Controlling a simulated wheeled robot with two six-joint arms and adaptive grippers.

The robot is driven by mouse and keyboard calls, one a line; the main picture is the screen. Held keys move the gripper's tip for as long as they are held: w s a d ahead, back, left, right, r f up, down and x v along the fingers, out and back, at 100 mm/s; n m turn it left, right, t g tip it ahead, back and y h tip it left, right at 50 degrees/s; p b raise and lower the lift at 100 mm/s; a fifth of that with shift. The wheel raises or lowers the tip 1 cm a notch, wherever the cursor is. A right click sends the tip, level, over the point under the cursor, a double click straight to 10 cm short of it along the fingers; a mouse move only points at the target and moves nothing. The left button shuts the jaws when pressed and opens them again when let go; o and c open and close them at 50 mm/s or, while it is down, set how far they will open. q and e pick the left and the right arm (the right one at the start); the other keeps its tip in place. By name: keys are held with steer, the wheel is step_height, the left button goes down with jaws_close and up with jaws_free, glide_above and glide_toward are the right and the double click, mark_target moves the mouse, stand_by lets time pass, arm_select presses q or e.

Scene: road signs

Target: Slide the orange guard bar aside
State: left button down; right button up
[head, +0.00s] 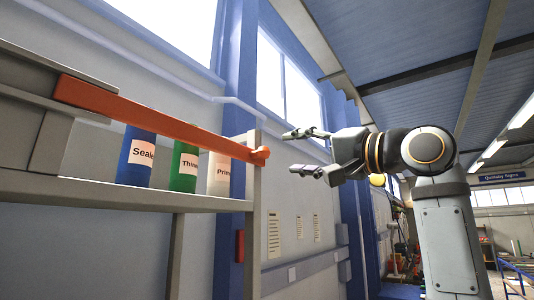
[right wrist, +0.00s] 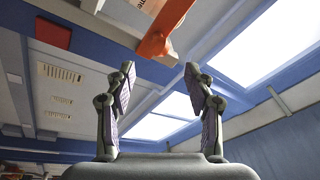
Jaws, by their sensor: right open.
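The orange guard bar (head: 160,120) runs across the front of a grey shelf, sloping down in the picture to a knobbed right end (head: 261,156). Behind it stand a blue bottle (head: 135,165), a green bottle (head: 184,172) and a white bottle (head: 218,181), each partly hidden by the bar. My right gripper (head: 293,153) is open and empty, just right of the knobbed end, with a gap between them in the picture. In the right wrist view the bar (right wrist: 168,22) shows at the top, beyond my open fingers (right wrist: 159,75). My left gripper is out of view.
The grey shelf board (head: 190,202) runs below the bottles, with an upright post (head: 253,220) at its right end. A blue column (head: 238,60) and a wall with posted sheets (head: 274,235) lie behind. The space around my right gripper looks clear.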

mark_target(269, 154)
steer(key=a, duration=0.1)
steer(key=w+a+r+p, duration=0.1)
steer(key=p, duration=0.1)
steer(key=shift+w+a+r, duration=0.25)
steer(key=shift+w+a, duration=0.15)
steer(key=p+x, duration=0.2)
steer(key=x, duration=0.1)
steer(key=p+x, duration=0.2)
steer(key=x, duration=0.1)
steer(key=shift+w+d+f, duration=0.15)
steer(key=shift+w+f, duration=0.05)
steer(key=shift+w, duration=0.15)
steer(key=shift+w+a, duration=0.15)
steer(key=shift+a, duration=0.2)
steer(key=shift+f, duration=0.1)
jaws_close()
